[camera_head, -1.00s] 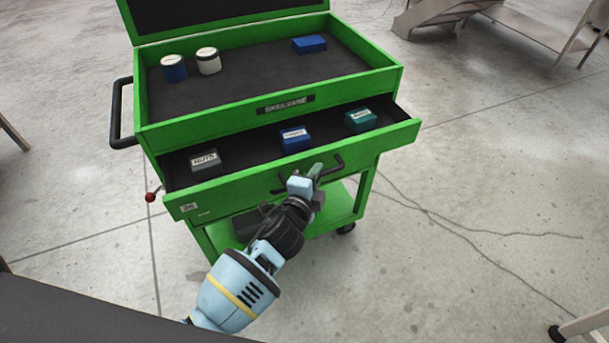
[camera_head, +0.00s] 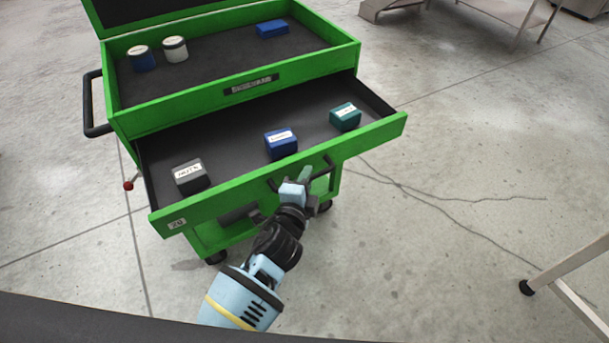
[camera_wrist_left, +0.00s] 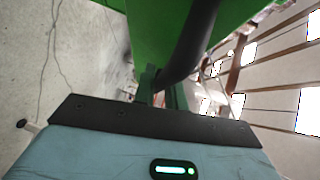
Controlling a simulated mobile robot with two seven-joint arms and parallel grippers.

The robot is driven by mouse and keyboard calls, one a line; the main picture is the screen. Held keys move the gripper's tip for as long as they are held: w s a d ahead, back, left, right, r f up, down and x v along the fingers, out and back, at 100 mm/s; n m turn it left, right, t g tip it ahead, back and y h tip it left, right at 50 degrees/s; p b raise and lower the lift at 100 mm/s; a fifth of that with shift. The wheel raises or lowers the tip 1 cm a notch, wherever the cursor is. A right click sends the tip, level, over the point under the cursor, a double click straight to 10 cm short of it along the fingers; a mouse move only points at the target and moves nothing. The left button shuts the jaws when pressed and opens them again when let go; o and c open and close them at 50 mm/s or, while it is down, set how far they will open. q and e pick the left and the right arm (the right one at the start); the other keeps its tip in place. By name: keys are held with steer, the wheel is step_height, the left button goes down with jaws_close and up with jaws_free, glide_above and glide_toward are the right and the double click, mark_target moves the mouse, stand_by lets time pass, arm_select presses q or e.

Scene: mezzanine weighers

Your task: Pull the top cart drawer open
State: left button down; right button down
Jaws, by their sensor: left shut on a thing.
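The green cart's top drawer (camera_head: 225,198) stands well open, its dark inside showing. In it lie a dark grey box (camera_head: 190,176), a blue box (camera_head: 281,144) and a teal box (camera_head: 345,117). The drawer's black bar handle (camera_head: 327,171) is on its front. My left gripper (camera_head: 302,183) is shut on the handle, in front of the drawer. In the left wrist view the black handle (camera_wrist_left: 191,45) runs down between the green fingers (camera_wrist_left: 162,92). My right gripper does not show.
The cart's upper tray (camera_head: 215,62) holds a blue tin (camera_head: 141,58), a white tin (camera_head: 175,49) and a blue box (camera_head: 272,29). A dark edge crosses the bottom of the head view. A table leg (camera_head: 570,300) stands at the right. Concrete floor right of the cart is clear.

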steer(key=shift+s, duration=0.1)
arm_select(q)
steer(key=c, duration=1.5)
jaws_free()
steer(key=shift+o, duration=0.2)
steer(key=shift+s, duration=0.1)
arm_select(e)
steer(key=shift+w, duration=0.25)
arm_select(q)
steer(key=shift+s, duration=0.25)
steer(key=v, duration=0.7)
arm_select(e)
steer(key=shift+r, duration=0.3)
